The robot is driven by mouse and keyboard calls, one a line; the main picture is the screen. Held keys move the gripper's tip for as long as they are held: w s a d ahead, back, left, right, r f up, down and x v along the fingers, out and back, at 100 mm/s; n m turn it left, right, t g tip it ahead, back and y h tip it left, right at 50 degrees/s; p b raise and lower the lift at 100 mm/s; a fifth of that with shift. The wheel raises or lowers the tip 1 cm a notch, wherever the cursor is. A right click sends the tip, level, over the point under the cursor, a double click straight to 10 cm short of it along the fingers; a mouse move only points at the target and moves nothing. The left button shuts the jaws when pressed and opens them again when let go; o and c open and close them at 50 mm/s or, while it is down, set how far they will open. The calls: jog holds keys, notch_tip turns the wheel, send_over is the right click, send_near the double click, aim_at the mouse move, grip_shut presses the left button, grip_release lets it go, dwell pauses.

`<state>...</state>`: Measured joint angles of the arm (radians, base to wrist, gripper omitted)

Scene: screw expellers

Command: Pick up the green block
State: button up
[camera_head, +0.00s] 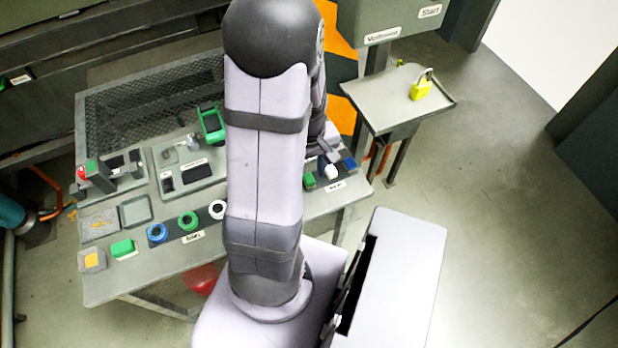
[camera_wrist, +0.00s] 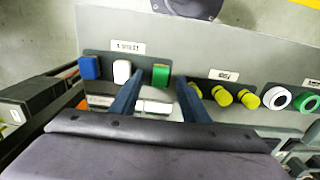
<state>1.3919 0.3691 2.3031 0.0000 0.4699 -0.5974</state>
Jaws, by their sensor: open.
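A green block (camera_wrist: 160,76) stands on a dark strip in the wrist view, at the right end of a row with a white block (camera_wrist: 122,72) and a blue block (camera_wrist: 89,67). My gripper (camera_wrist: 158,84) is open, with one dark blue finger on each side of the green block's line. The fingers look empty; I cannot tell whether they touch the block. In the head view the green block (camera_head: 309,180) shows beside my arm, with the white block (camera_head: 331,171) and blue block (camera_head: 349,163) to its right. My arm hides much of the gripper there.
Yellow knobs (camera_wrist: 222,96) and a white ring (camera_wrist: 276,98) stand right of the gripper in the wrist view. A side stand (camera_head: 385,105) bears a yellow padlock (camera_head: 421,88).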

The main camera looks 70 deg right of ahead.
jog(key=shift+f, duration=0.65)
grip_shut()
